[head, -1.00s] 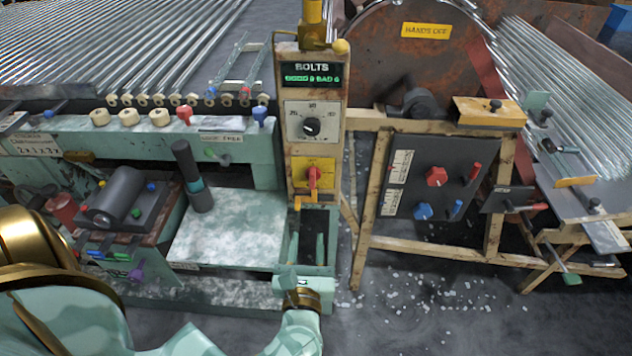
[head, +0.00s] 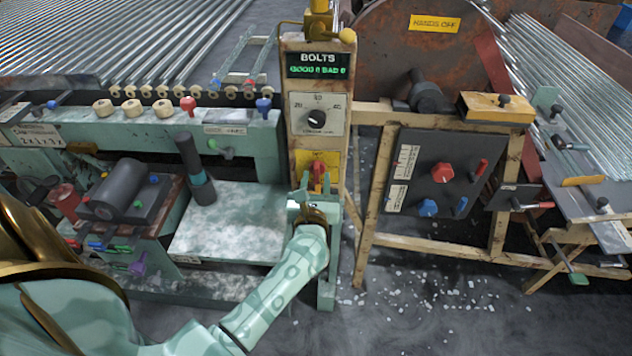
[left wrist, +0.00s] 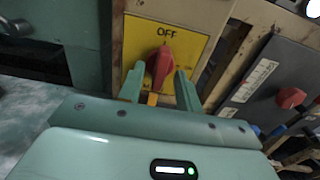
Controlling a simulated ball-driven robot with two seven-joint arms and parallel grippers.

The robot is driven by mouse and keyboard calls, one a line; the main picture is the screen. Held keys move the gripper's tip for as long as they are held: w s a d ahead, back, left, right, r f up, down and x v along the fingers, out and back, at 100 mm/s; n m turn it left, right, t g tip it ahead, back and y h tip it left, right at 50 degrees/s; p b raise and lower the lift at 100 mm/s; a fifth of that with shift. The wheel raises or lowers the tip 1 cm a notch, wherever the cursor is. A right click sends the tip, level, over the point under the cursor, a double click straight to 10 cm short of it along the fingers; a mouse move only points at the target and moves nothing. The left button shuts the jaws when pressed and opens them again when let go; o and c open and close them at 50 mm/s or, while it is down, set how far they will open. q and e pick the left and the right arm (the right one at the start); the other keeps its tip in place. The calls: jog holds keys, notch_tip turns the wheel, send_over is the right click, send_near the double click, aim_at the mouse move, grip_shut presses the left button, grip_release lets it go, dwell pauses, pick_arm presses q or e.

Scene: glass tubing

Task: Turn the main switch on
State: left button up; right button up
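The main switch is a red rotary handle (head: 318,173) on a yellow plate (head: 328,158), low on the post below the dial. In the left wrist view the red handle (left wrist: 161,66) stands nearly upright, its tip near the word OFF on the yellow plate (left wrist: 190,45). My left gripper (head: 318,184) is open right in front of the switch. In the left wrist view its two fingers (left wrist: 159,85) are apart, one on each side of the handle's lower part. I cannot tell whether they touch it. My right gripper is not in view.
A dial (head: 315,118) and a BOLTS display (head: 318,66) sit above the switch on the post. A dark panel (head: 435,172) with red and blue knobs stands to the right. A pale worktop (head: 230,225) lies to the left.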

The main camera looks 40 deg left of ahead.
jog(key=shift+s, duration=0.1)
pick_arm(q)
grip_shut()
